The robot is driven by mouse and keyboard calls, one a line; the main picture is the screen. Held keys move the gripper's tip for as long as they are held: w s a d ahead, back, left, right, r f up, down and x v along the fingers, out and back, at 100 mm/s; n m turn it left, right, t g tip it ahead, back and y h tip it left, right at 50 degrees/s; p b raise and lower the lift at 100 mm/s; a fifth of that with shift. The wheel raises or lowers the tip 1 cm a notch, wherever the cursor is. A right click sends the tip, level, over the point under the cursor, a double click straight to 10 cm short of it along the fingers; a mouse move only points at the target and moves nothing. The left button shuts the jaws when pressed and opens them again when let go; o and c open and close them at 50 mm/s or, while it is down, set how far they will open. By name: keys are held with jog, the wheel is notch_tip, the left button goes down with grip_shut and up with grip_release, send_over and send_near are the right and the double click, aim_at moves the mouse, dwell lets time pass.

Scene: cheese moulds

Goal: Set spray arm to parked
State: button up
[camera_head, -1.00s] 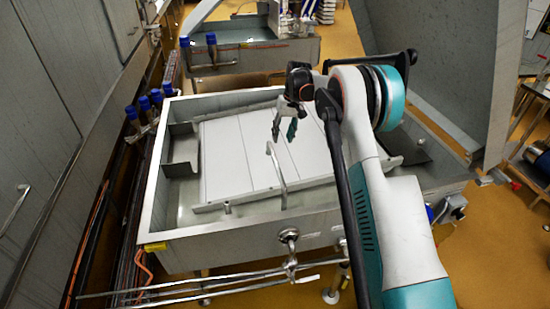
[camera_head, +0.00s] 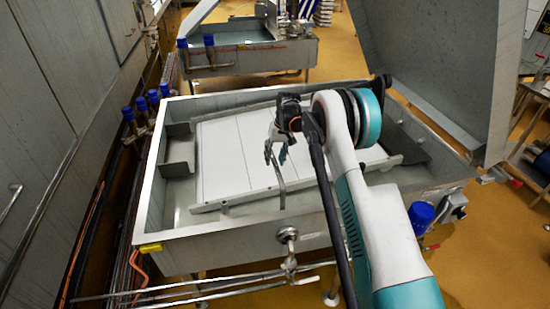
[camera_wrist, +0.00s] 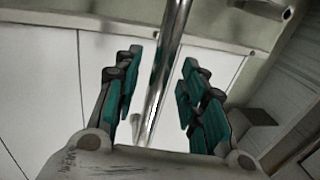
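The spray arm, which I take to be the bent bright metal tube (camera_head: 281,187), rises at the near inner wall of the steel vat (camera_head: 215,243) and leans over the white panels. My gripper (camera_head: 275,152) is at the tube's upper part, over the vat. In the wrist view the tube (camera_wrist: 171,45) runs lengthwise between the teal fingers of my gripper (camera_wrist: 162,68). The fingers are open, one on each side, with a gap visible on both sides.
White panels (camera_head: 225,160) cover much of the vat floor. A large grey raised panel (camera_head: 435,70) stands at the right. Blue-capped fittings (camera_head: 141,104) line the left side. Metal pipes (camera_head: 215,285) run in front of the vat. A second vat (camera_head: 250,58) stands behind.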

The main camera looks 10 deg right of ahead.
grip_shut()
jog(key=shift+d, duration=0.15)
jog(key=s+d+m+t+b, duration=0.1)
jog(key=s+d+m, duration=0.3)
jog(key=d+m, duration=0.5)
jog(key=s+d+m+t+h+b, duration=0.1)
jog(key=s+d+m+h+b, duration=0.1)
jog(key=s+d+m, duration=0.3)
jog(key=shift+s+d+m, duration=0.15)
jog(key=shift+s+m, duration=1.95)
jog(key=shift+s, duration=1.25)
